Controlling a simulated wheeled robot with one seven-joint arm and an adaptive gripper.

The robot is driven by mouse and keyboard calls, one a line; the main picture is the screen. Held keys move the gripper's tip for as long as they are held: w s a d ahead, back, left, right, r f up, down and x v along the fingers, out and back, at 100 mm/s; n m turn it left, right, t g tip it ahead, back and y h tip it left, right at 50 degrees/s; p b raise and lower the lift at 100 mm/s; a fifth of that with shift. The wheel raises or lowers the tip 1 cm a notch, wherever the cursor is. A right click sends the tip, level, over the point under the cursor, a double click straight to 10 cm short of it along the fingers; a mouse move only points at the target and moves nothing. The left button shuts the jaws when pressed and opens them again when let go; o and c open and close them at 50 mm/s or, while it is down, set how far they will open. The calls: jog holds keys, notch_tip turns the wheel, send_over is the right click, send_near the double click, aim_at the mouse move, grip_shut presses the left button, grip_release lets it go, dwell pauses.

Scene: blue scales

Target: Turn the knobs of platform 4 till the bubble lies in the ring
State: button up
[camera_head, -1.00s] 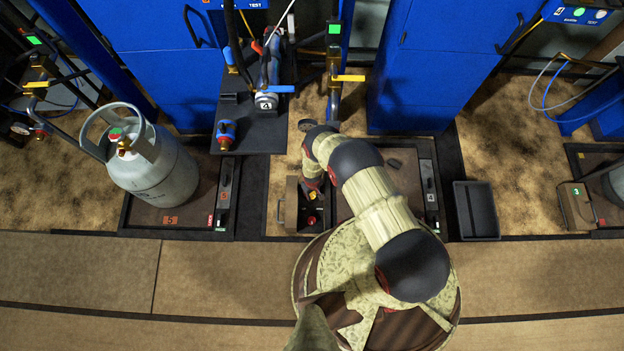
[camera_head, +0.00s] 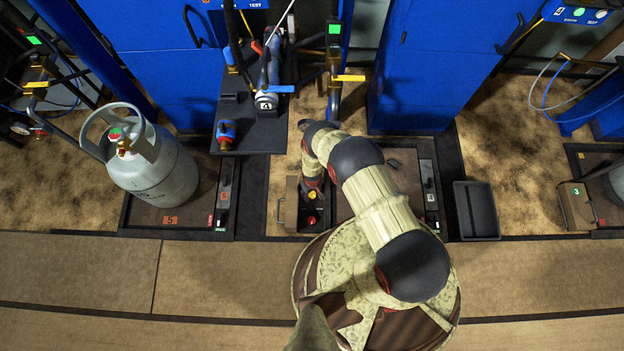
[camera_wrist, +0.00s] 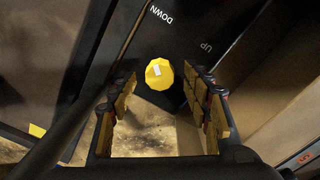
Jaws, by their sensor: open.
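Platform 4 (camera_head: 405,176) is a dark tray with a brown surface and a "4" label on its right edge strip, partly hidden behind my arm. A yellow knob (camera_wrist: 160,74) with a small white mark shows in the wrist view, on a dark panel lettered DOWN and UP. It sits between and just beyond the tips of my open gripper (camera_wrist: 162,90). I cannot tell contact with either finger. My gripper is mostly hidden there. No bubble or ring can be made out.
A grey gas cylinder (camera_head: 150,165) stands on platform 5 at left. An empty black bin (camera_head: 476,210) lies right of platform 4. Blue cabinets (camera_head: 440,65) and a pipe stand (camera_head: 250,125) rise behind. The brown floor in front is clear.

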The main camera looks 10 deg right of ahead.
aim_at(312, 194)
notch_tip(312, 194, up, 11)
jog(key=shift+f, duration=0.15)
dwell(0.4)
dwell(0.5)
